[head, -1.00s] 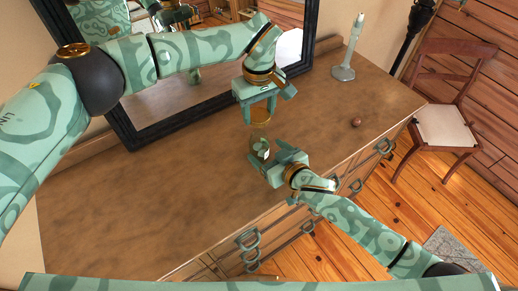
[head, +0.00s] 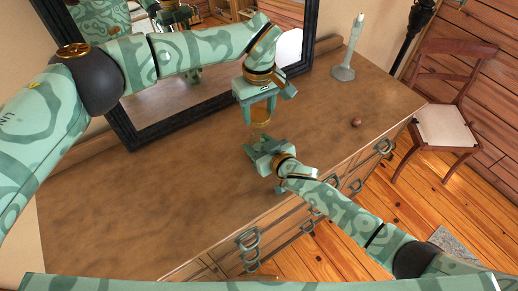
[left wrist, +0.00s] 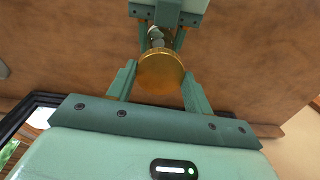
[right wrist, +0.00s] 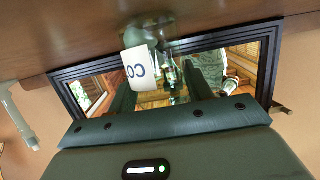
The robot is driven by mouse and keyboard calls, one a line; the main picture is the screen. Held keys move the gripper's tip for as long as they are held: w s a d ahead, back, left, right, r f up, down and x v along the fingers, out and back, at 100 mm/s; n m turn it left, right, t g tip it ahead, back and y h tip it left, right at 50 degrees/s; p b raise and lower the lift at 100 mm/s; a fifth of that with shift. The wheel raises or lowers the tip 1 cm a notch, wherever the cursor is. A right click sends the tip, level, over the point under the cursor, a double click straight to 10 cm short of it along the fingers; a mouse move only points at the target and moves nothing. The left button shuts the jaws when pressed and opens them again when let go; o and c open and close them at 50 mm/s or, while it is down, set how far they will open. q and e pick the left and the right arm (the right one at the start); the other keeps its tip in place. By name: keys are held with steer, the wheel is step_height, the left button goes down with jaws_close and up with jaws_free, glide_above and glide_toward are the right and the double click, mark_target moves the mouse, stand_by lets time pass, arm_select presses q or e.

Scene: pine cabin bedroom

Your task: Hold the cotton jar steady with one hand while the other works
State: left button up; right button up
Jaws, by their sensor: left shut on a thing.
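My left gripper (head: 261,112) is shut on a round golden lid (left wrist: 160,72), held level between its fingers above the dresser. The glass cotton jar (left wrist: 157,35) shows partly past the lid in the left wrist view, with white stuff inside. In the right wrist view its white label (right wrist: 139,66) reads "CO"; the glass is blurred. My right gripper (left wrist: 162,38) is low beside the jar, with its fingers to either side of it; they look open, and I cannot see contact. In the head view the right gripper mostly hides the jar.
The wooden dresser top (head: 150,190) is clear to the left. A pale green candlestick (head: 343,72) and a small brown ball (head: 356,122) stand to the right. A black-framed mirror (head: 185,105) leans behind. A chair (head: 445,120) is off to the right.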

arm_select(q)
glide_above(259, 131)
steer(key=s, duration=0.2)
steer(key=shift+f, duration=2.45)
steer(key=shift+f, duration=0.9)
steer(key=shift+f, duration=0.5)
steer(key=shift+f, duration=0.1)
steer(key=m, duration=0.6)
steer(key=shift+m, duration=0.4)
steer(key=o, duration=0.9)
